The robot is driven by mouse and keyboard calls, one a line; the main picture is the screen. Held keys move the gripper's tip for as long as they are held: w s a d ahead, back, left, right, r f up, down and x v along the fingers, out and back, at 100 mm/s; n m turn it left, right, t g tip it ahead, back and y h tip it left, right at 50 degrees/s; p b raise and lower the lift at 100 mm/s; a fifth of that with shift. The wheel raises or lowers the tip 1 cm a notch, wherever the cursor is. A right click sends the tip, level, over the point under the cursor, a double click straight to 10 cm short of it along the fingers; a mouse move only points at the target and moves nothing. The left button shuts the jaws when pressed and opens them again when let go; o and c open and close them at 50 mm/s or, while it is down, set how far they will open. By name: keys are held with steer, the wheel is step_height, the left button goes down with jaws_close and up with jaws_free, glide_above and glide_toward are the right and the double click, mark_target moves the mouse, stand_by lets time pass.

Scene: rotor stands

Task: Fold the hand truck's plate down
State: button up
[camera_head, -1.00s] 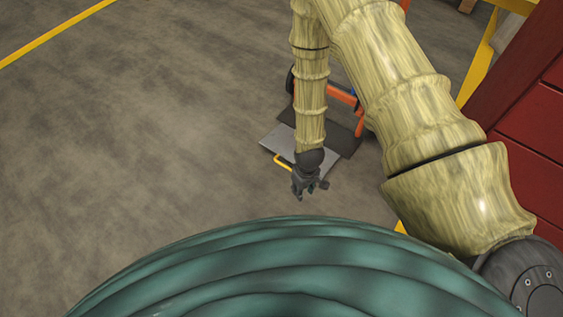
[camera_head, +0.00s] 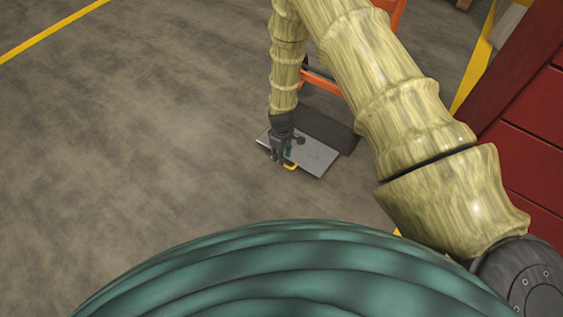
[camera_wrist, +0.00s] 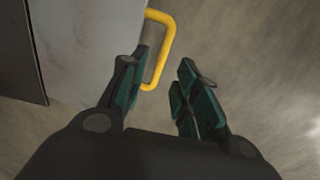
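The hand truck has an orange frame (camera_head: 320,82), partly behind my arm. Its grey plate (camera_head: 314,158) extends toward me, with a yellow loop handle (camera_head: 292,166) on its near edge. I cannot tell whether the plate lies flat or is tilted. My gripper (camera_head: 278,162) is over the plate's near left part, beside the handle. In the wrist view the plate (camera_wrist: 80,45) is at left, and the handle (camera_wrist: 166,55) sticks out from its edge. My gripper (camera_wrist: 163,65) is open there, and the handle's outer bar appears in the gap between the fingers. Contact is unclear.
A dark flat patch (camera_head: 328,130) lies behind the plate; I cannot tell what it is. A red cabinet-like block (camera_head: 530,130) stands at the right, beside a yellow edge (camera_head: 478,62). The floor (camera_head: 140,130) to the left is clear.

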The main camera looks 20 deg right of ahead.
steer(key=shift+f+b, duration=0.6)
steer(key=shift+f, duration=1.25)
jaws_close()
